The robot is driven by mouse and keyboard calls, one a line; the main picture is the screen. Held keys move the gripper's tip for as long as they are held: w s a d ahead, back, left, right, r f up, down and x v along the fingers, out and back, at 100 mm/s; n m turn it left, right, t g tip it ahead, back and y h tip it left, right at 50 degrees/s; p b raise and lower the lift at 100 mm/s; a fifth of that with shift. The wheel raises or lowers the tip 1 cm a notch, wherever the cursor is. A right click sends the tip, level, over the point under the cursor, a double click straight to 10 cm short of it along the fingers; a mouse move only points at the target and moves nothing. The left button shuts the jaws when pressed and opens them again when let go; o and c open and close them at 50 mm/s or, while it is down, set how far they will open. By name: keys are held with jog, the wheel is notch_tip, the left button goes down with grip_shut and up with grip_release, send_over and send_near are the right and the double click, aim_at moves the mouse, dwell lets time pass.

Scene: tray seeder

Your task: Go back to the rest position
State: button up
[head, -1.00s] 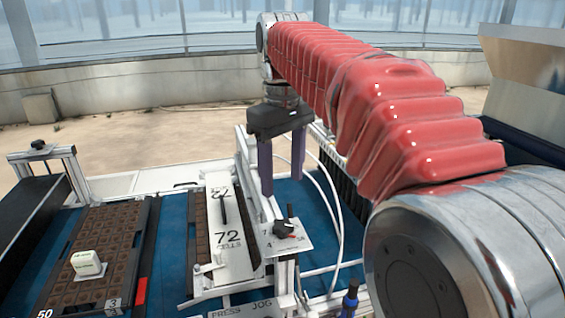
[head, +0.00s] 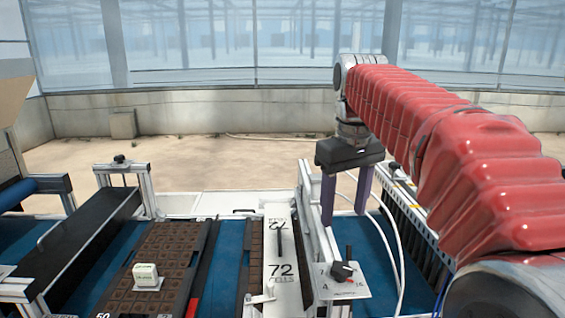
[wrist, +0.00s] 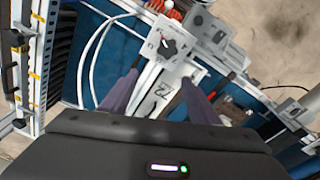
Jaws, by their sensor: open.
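My gripper (head: 346,194) is open and empty, its two purple-grey fingers pointing down. In the head view it hangs over the metal frame of the seeder, just right of the white plate marked 72 (head: 281,262) and behind the black selector knob (head: 342,271). In the wrist view the gripper (wrist: 160,98) shows both fingers apart, with the knob (wrist: 167,46) and its plate beyond them. The head view does not make clear how high the fingertips are above the frame.
A dark cell tray (head: 160,250) with a small white block (head: 146,275) lies on the blue belt (head: 228,256). White hoses (head: 388,232) and a rail with dark bristles (head: 425,235) run right of my gripper. Bare floor lies behind the machine.

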jog(key=shift+m+t, duration=0.4)
jog(key=shift+m, duration=0.3)
jog(key=f, duration=0.4)
jog(key=shift+s+f, duration=0.3)
jog(key=shift+s, duration=0.05)
jog(key=shift+m+t, duration=0.4)
jog(key=shift+m, duration=0.2)
jog(key=s+f, duration=0.3)
jog(key=shift+s+d+f, duration=0.1)
jog(key=shift+s+f, duration=0.05)
jog(key=shift+f, duration=0.15)
jog(key=s+f+m+t, duration=0.1)
jog(key=s+f, duration=0.3)
jog(key=s, duration=0.4)
jog(key=s+f+m+t, duration=0.1)
jog(key=s+f, duration=0.3)
jog(key=s, duration=0.5)
jog(key=shift+d+f+t, duration=0.2)
jog(key=shift+f+t, duration=0.2)
jog(key=shift+t, duration=0.2)
jog(key=shift+a, duration=0.1)
